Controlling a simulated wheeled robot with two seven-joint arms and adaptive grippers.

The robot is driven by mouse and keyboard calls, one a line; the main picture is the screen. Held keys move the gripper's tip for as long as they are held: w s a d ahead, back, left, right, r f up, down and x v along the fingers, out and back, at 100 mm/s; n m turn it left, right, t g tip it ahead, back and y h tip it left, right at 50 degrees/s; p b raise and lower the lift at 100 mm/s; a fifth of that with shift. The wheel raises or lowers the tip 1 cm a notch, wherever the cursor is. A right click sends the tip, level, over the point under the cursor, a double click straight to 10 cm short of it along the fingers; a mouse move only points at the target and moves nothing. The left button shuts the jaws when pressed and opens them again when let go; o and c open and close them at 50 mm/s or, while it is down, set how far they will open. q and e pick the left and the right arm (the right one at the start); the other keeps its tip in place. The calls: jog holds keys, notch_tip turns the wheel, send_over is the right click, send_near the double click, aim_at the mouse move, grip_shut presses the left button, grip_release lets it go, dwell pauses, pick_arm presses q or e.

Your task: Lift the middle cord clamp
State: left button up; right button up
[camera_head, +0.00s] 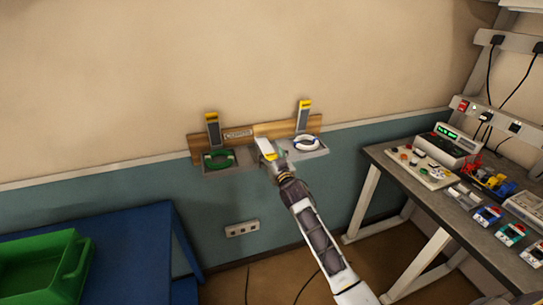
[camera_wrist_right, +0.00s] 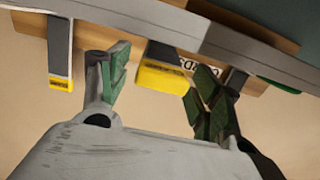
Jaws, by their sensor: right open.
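The middle cord clamp (camera_head: 265,149) has a yellow end and sits low on the wooden wall board, unlike the two upright clamps beside it. My right gripper (camera_head: 274,161) is at this clamp and hides its lower part in the head view. In the right wrist view the clamp's yellow end (camera_wrist_right: 163,78) shows between the two green-padded fingers of my open right gripper (camera_wrist_right: 158,72). I cannot tell whether the fingers touch it. My left gripper is not in view.
The left clamp (camera_head: 212,129) and right clamp (camera_head: 304,115) stand upright. A green cord (camera_head: 219,160) and a white cord (camera_head: 307,143) lie below them. A grey workbench (camera_head: 377,155) with electronics is at right. A green crate (camera_head: 78,262) stands on a blue table (camera_head: 135,235) at left.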

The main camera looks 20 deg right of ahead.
jog(key=shift+c, duration=0.3)
grip_shut()
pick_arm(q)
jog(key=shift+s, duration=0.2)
pick_arm(e)
jog(key=shift+r, duration=0.1)
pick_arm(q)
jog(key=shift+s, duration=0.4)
pick_arm(e)
jog(key=shift+r, duration=0.25)
